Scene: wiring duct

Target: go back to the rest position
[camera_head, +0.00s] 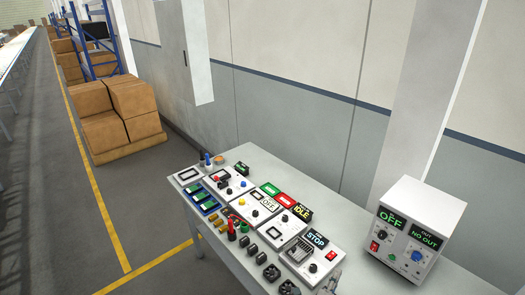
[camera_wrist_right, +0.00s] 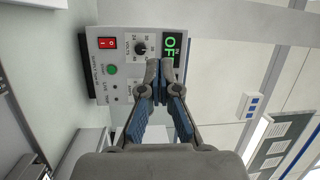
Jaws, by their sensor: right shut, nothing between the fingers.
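My right gripper (camera_wrist_right: 160,80) shows in the right wrist view, its two blue-padded fingers closed together at the tips with nothing between them. In that view its tips lie in front of a white box with a green OFF display (camera_wrist_right: 174,48); I cannot tell the gap, but I see no contact. In the head view a small dark part at the bottom edge may be the right gripper, mostly cut off. My left gripper is in neither view.
Stacked cartons (camera_head: 118,112) stand on the floor beyond. The aisle at left is clear.

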